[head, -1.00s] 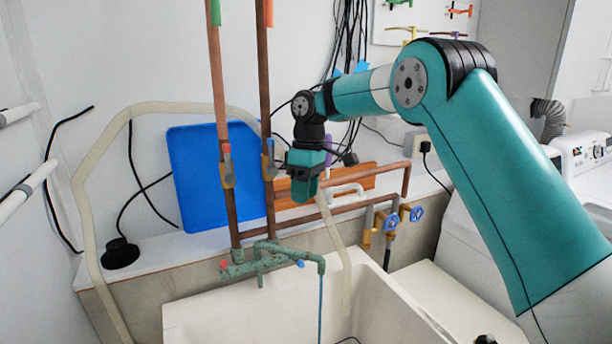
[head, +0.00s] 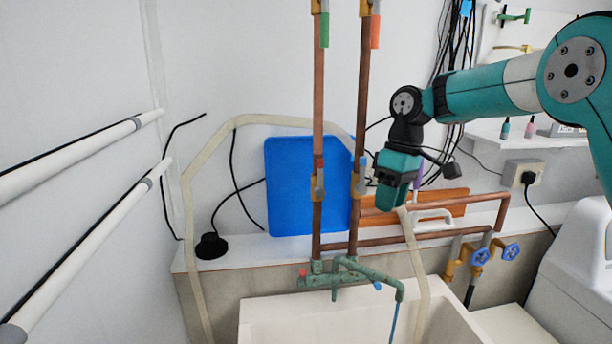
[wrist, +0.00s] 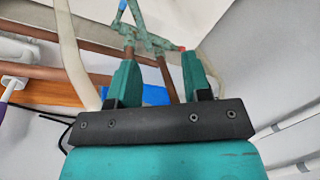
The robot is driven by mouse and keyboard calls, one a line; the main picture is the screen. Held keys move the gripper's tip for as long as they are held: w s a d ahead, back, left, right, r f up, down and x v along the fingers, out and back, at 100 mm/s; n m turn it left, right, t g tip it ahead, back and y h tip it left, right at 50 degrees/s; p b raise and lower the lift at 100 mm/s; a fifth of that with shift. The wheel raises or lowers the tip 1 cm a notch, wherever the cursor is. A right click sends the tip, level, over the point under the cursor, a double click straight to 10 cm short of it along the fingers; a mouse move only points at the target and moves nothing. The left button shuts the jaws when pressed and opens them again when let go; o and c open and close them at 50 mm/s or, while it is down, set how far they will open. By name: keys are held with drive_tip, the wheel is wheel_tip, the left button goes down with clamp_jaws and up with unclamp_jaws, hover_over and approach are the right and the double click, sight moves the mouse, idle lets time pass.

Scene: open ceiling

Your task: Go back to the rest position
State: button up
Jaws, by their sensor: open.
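My gripper (head: 392,195) hangs at the end of the teal arm, in front of the wall, above the ledge behind the sink. In the wrist view my gripper (wrist: 160,75) shows two teal fingers spread apart with nothing held between them. Beyond the fingers in that view are the green tap fitting (wrist: 140,38) and a copper pipe. In the head view the gripper is just right of the two upright copper pipes (head: 318,110).
The white sink (head: 290,315) lies below, with the green tap (head: 345,278) over it. A blue board (head: 290,185) and an orange board (head: 450,203) lean at the wall. Blue-handled valves (head: 480,257) are at right. White rails (head: 90,160) run along the left wall.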

drive_tip(key=s+a+r+m+y, duration=0.1)
drive_tip(key=s+a, duration=0.1)
drive_tip(key=s, duration=0.5)
drive_tip(key=s+a+r, duration=0.2)
drive_tip(key=s+a, duration=0.1)
drive_tip(key=s, duration=0.4)
drive_tip(key=s+f, duration=0.2)
drive_tip(key=s, duration=0.7)
drive_tip(key=s+f+m+t+y+b, duration=0.1)
drive_tip(key=s+f, duration=0.2)
drive_tip(key=s, duration=0.6)
drive_tip(key=shift+s, duration=0.25)
